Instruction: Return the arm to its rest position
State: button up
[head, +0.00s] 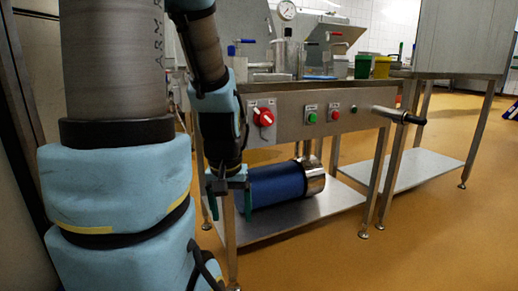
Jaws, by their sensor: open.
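My arm hangs down at the left in the head view, with light blue covers on its links. My gripper (229,205) points downward, with its dark green fingers apart and nothing visible between them. It is in front of the near table's left leg. From this angle I cannot tell the gap between the gripper and the table.
A steel table (370,121) carries a red rotary switch (263,117) and a side handle (400,115). A blue motor (277,186) lies on its lower shelf. A yellow bucket (381,67) and a green bucket (362,66) stand on top. The orange floor (430,235) is clear at right.

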notch_tip(320, 180, up, 38)
jog(key=p, duration=3.7)
jog(key=shift+s+a+p, duration=0.2)
jog(key=shift+s+p, duration=0.05)
jog(key=shift+p, duration=0.05)
